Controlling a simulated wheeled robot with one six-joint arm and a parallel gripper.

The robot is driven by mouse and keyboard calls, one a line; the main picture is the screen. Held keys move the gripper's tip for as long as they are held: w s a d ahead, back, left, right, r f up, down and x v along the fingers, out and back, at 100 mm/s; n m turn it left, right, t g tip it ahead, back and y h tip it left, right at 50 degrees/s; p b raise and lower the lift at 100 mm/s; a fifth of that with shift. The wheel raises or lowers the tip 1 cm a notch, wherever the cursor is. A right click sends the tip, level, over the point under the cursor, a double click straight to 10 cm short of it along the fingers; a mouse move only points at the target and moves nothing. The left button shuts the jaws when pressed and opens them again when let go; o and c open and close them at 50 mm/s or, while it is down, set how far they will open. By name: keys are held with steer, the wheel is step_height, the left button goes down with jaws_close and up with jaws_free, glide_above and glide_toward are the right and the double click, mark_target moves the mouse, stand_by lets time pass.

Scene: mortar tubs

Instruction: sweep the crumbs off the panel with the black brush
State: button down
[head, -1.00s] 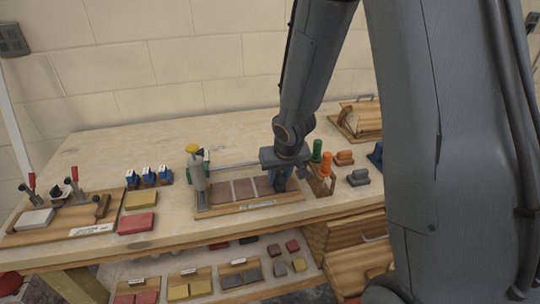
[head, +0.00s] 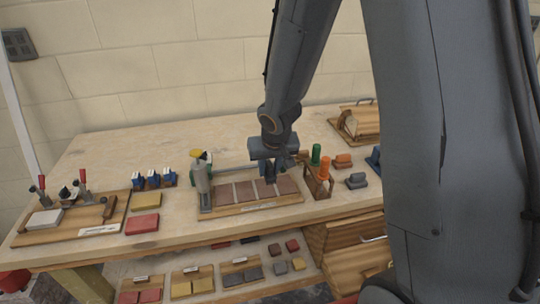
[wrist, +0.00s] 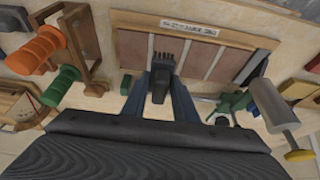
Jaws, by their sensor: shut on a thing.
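The panel (head: 243,191) is a row of reddish-brown tiles with pale joints on a wooden board; it also shows at the top of the wrist view (wrist: 165,48). I cannot make out crumbs on it. My gripper (wrist: 162,88) is shut on the black brush (wrist: 160,78), a small dark piece with bristle-like teeth pointing at the panel. In the head view my gripper (head: 267,184) is over the back edge of the panel, towards its right end. The brush is mostly hidden there, and I cannot tell whether it touches the tiles.
A wooden stand with green (head: 316,154) and orange (head: 325,168) handles is close on the panel's right. A grey cylinder (head: 203,181) with a yellow knob stands at its left end. Red (head: 142,224) and yellow (head: 146,201) blocks lie further left.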

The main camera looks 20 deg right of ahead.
steer(key=shift+r+p, duration=1.4)
steer(key=shift+r, duration=0.05)
